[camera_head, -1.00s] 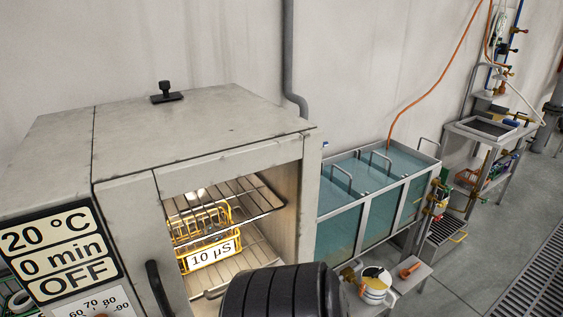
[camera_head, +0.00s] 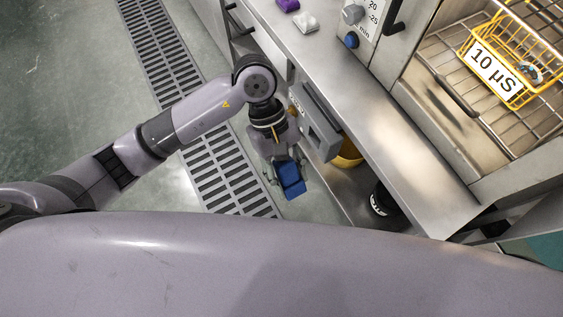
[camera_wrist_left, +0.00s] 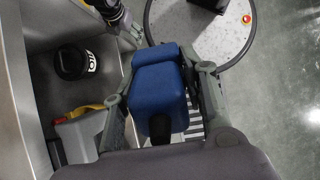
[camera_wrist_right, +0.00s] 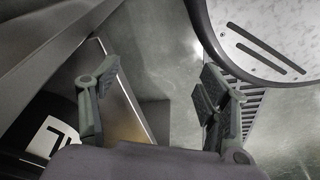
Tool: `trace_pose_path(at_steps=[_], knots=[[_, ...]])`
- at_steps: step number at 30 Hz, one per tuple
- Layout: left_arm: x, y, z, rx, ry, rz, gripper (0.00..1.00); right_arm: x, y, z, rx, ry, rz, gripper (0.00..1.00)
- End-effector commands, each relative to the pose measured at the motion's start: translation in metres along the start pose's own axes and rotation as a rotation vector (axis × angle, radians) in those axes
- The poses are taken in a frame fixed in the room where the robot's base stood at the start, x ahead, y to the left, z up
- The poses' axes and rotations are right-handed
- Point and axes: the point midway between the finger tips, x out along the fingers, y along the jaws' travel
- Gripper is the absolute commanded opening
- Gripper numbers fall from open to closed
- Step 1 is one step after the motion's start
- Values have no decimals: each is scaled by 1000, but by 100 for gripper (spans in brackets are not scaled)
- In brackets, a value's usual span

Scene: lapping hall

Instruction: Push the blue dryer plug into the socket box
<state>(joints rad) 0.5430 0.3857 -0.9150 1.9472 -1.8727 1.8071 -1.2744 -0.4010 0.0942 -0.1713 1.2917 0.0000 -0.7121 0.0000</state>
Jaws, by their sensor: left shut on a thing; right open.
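The blue dryer plug (camera_head: 291,179) is in my left gripper (camera_head: 286,168), below the bench's front edge in the head view. In the left wrist view the blue plug (camera_wrist_left: 160,95) sits between the two fingers of the left gripper (camera_wrist_left: 165,92), which are shut on it. A grey box (camera_head: 318,124), which looks like the socket box, is at the bench front, just right of the left gripper. The plug is apart from it. The box's openings are not clear. My right gripper (camera_wrist_right: 160,88) is open and empty in the right wrist view.
The steel bench (camera_head: 345,85) carries the oven with a yellow basket (camera_head: 512,60) inside. A floor grate (camera_head: 215,165) runs under my left arm. Open floor lies left of the grate.

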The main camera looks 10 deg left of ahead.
Motion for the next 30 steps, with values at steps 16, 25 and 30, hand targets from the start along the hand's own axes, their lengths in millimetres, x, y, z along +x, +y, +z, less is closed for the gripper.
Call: trace_pose_path(at_steps=[16, 25, 30], knots=[[36, 49, -50, -713, -699, 967, 4, -43, 6, -75, 17, 94, 12, 70], [42, 28, -119, -792, -792, 1367, 4, -84, 8, -76, 22, 126, 19, 70], [40, 22, -128, -793, -794, 1423, 4, -94, 8, -74, 22, 128, 20, 70]])
